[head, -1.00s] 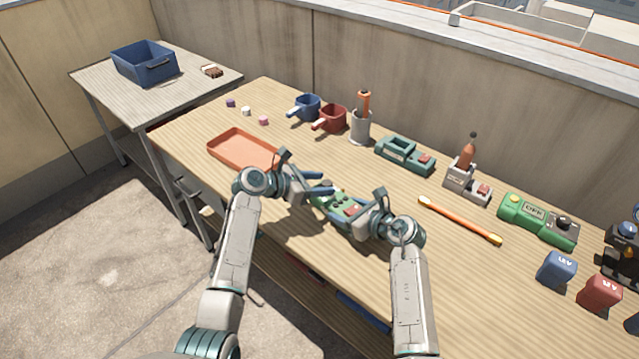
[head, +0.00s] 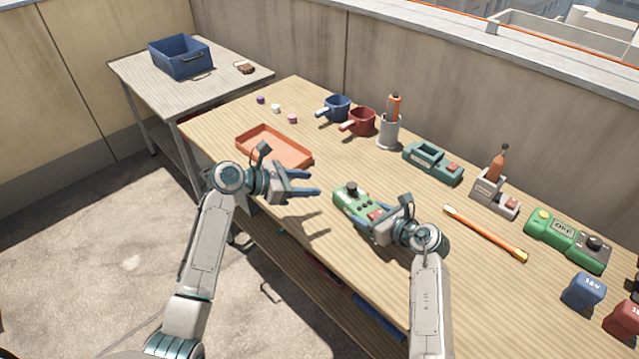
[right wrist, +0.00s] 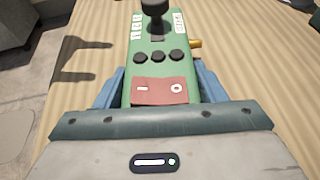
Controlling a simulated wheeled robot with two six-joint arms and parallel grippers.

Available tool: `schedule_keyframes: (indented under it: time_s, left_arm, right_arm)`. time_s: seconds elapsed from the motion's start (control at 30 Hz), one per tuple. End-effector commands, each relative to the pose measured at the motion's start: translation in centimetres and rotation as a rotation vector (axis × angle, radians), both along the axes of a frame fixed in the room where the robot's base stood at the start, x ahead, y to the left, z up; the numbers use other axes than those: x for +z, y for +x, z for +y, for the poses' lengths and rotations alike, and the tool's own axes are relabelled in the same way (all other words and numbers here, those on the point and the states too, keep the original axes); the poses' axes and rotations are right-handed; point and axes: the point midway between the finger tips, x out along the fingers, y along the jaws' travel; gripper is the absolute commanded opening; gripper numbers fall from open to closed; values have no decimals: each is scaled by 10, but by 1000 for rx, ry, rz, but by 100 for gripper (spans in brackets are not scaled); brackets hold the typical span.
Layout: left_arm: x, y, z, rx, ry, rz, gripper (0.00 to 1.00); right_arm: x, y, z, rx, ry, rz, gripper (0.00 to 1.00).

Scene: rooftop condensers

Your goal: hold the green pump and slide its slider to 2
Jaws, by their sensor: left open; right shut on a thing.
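The green pump (head: 350,199) is a long green box near the front edge of the wooden table; it also shows in the right wrist view (right wrist: 160,70). It has a black slider knob (right wrist: 156,8) at its far end, white markings too small to read, several black buttons and a red rocker switch (right wrist: 158,91). My right gripper (head: 372,225) is shut on the pump's near end, its blue fingers on either side. My left gripper (head: 308,192) is open and empty, left of the pump and apart from it. Which mark the slider is at cannot be told.
An orange tray (head: 275,148) lies behind my left gripper. Blue (head: 335,108) and red (head: 360,122) mugs, a teal device (head: 432,162), an orange rod (head: 485,233) and a green box reading OFF (head: 565,240) stand further back and right.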

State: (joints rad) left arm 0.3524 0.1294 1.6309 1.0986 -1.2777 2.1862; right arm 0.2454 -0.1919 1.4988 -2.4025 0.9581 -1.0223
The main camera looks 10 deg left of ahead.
Motion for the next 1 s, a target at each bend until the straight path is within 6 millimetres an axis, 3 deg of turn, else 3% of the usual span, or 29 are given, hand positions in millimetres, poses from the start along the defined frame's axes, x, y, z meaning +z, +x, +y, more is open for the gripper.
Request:
schedule_keyframes:
  time_s: [0.43,0.47,0.57,0.77,0.83,1.0]
  left_arm:
    - [2,-3,4,-1,-1,1,48]
    - [2,-3,4,-1,-1,1,48]
    - [2,-3,4,-1,-1,1,48]
    - [2,-2,4,-1,-1,1,48]
    - [2,-2,4,-1,-1,1,48]
    - [2,-2,4,-1,-1,1,48]
  right_arm:
    - [0,0,0,0,-1,-1,22]
    - [0,0,0,0,-1,-1,69]
    - [0,0,0,0,-1,-1,89]
    - [0,0,0,0,0,0,89]
    - [0,0,0,0,0,0,100]
    - [0,0,0,0,0,0,100]
